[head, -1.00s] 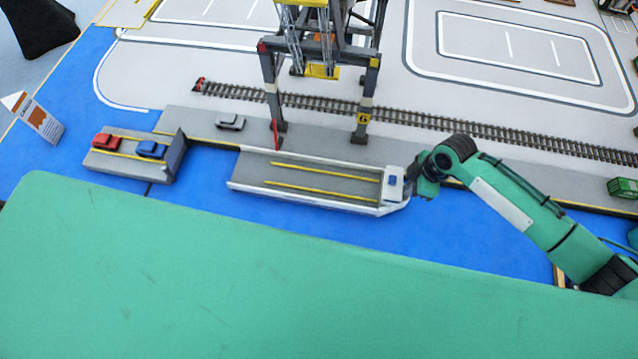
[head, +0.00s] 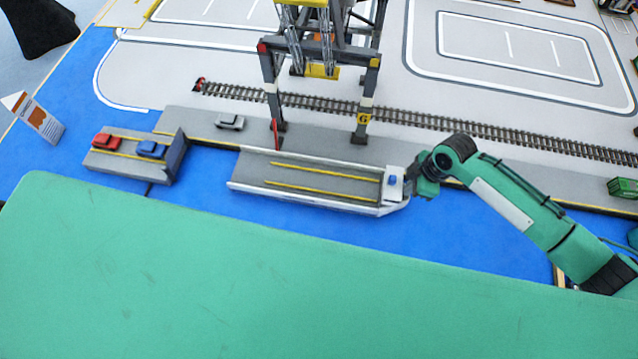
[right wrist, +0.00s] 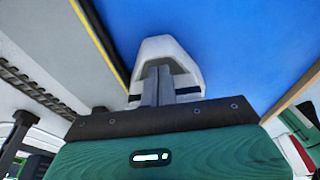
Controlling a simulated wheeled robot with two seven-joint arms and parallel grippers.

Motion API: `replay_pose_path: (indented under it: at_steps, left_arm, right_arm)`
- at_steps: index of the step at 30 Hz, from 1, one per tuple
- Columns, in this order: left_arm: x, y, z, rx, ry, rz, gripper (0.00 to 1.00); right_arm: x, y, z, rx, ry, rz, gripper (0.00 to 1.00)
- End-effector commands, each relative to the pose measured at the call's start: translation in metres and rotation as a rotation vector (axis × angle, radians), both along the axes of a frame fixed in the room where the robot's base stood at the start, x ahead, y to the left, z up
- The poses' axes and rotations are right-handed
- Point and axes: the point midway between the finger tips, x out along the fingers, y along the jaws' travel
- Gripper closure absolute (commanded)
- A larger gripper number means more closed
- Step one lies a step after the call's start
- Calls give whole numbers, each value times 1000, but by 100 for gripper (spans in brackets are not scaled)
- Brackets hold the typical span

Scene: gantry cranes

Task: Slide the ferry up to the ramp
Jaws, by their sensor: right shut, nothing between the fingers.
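The ferry (head: 320,183) is a long grey deck with white sides and yellow lane lines, lying on the blue water along the quay. Its white bow with a small blue-topped cabin (head: 393,182) is at its right end. The ramp (head: 130,152) is a grey block to the left with a raised dark flap (head: 176,155) facing the ferry; blue water shows between them. My right gripper (head: 408,191) is shut and empty at the ferry's right end. In the right wrist view its shut fingers (right wrist: 157,85) are at the white end of the ferry (right wrist: 165,50); contact is unclear. My left gripper is not in view.
A red car (head: 104,141) and a blue car (head: 151,149) stand on the ramp block. A silver car (head: 230,122) is on the quay. A gantry crane (head: 362,110) stands over the quay behind the ferry, near the rail track (head: 430,122).

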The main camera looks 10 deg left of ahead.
Motion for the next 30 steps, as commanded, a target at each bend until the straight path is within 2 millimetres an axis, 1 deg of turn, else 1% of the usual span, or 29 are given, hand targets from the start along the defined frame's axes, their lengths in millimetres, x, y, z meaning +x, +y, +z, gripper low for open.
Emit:
replay_pose_path:
  at_steps: [14, 30]
  left_arm:
    - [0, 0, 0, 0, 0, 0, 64]
    - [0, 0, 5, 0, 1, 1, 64]
  right_arm:
    - [0, 2, 0, 0, 0, 0, 100]
    - [-1, 30, 1, 3, 1, 1, 100]
